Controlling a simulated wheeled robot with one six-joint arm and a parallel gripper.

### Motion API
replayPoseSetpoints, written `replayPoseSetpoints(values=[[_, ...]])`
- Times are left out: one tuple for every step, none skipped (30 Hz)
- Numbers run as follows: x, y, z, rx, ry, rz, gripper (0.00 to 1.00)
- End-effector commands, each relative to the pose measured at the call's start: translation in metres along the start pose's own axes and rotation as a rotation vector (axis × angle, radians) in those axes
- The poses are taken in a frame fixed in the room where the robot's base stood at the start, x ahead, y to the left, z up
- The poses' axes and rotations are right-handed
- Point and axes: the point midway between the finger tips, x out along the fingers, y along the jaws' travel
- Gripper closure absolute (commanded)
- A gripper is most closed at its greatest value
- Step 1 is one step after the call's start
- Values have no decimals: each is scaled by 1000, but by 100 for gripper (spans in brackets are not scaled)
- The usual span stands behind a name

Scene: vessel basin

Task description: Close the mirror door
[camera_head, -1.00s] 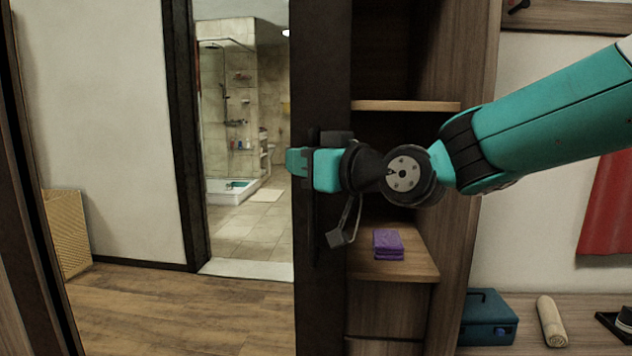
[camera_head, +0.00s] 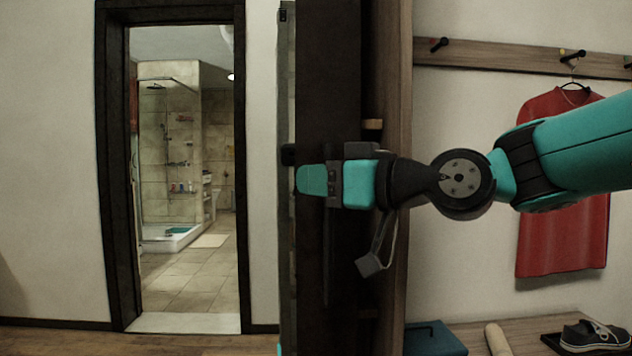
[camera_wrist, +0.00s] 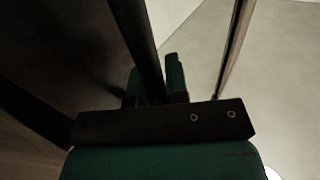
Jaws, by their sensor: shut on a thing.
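The mirror door (camera_head: 332,80) is a tall dark panel, seen nearly edge-on in the head view. It stands in front of the wooden cabinet (camera_head: 396,90) and hides most of its inside. A thin dark upright handle bar (camera_head: 328,270) shows on the door below my gripper. My gripper (camera_head: 314,181) is shut on this bar, with the arm reaching in from the right. In the wrist view, a dark bar (camera_wrist: 143,45) runs between the two teal fingers of my gripper (camera_wrist: 156,82). The exact contact is hard to see.
A doorway (camera_head: 185,322) to a tiled bathroom is at the left, with wooden floor before it. To the right are a hanging red shirt (camera_head: 565,225), a bench with a teal box (camera_head: 432,340), a rolled towel (camera_head: 497,340) and a shoe (camera_head: 592,335).

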Motion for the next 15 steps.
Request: replayPoseSetpoints(values=[[0,1,-1,-2,2,4,100],[0,1,-1,-2,2,4,100],[-1,1,-2,-2,2,4,100],[-1,2,-2,-2,2,4,81],[-1,1,-2,-2,2,4,74],[-1,1,-1,-2,2,4,65],[-1,1,-1,-2,2,4,60],[-1,1,-1,-2,2,4,60],[-1,1,-1,-1,2,4,60],[0,1,-1,-1,2,3,60],[0,1,-1,-1,1,3,60],[0,1,-1,-1,1,3,60],[0,1,-1,-1,1,3,60],[0,1,-1,-1,1,3,60],[0,1,-1,-1,1,3,60]])
